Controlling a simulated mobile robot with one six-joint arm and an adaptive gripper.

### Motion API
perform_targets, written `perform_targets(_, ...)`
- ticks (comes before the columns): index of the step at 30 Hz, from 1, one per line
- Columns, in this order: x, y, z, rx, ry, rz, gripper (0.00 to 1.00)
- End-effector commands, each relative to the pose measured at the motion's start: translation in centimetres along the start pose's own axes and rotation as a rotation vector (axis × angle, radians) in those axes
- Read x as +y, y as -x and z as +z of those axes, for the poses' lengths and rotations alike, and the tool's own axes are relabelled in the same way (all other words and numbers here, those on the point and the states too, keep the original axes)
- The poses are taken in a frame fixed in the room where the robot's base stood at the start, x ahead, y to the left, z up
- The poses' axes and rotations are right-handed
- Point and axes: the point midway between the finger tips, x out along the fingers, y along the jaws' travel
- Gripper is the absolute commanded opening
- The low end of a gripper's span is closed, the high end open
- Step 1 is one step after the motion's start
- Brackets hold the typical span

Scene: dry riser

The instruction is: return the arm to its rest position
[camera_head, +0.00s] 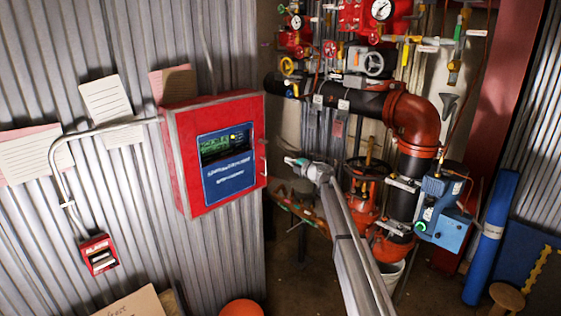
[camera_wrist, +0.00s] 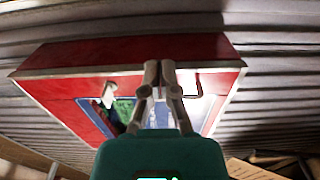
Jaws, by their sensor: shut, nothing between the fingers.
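My arm (camera_head: 352,245) reaches up from the bottom of the head view towards the red cabinet. My gripper (camera_head: 290,161) is at its far end, just right of the cabinet's right edge in that picture. In the wrist view my gripper (camera_wrist: 160,68) shows with its fingers together and nothing between them. The red cabinet (camera_head: 180,160), with a blue panel and a dark screen, hangs on the corrugated wall. It also shows behind the fingers in the wrist view (camera_wrist: 60,85). Whether the fingers touch it cannot be told.
Right of my arm stand pipes with an orange elbow (camera_head: 413,118), gauges, valves and a blue box (camera_head: 443,205). A blue roll (camera_head: 491,235) stands farther right. A small red alarm box (camera_head: 99,254) and papers are on the left wall. An orange round object (camera_head: 241,308) is below the cabinet.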

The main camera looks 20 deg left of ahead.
Motion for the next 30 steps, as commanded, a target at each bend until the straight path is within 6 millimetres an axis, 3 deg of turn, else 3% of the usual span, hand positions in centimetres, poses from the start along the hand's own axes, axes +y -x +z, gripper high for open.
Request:
perform_targets(6,0.0,0.9,0.5,0.002,0.000,0.000,0.00)
perform_targets(23,0.1,1.1,0.7,-0.003,-0.002,0.002,0.00)
perform_targets(26,0.2,1.9,1.1,-0.030,-0.013,0.012,0.00)
perform_targets(30,0.8,4.5,2.5,-0.121,-0.050,0.044,0.00)
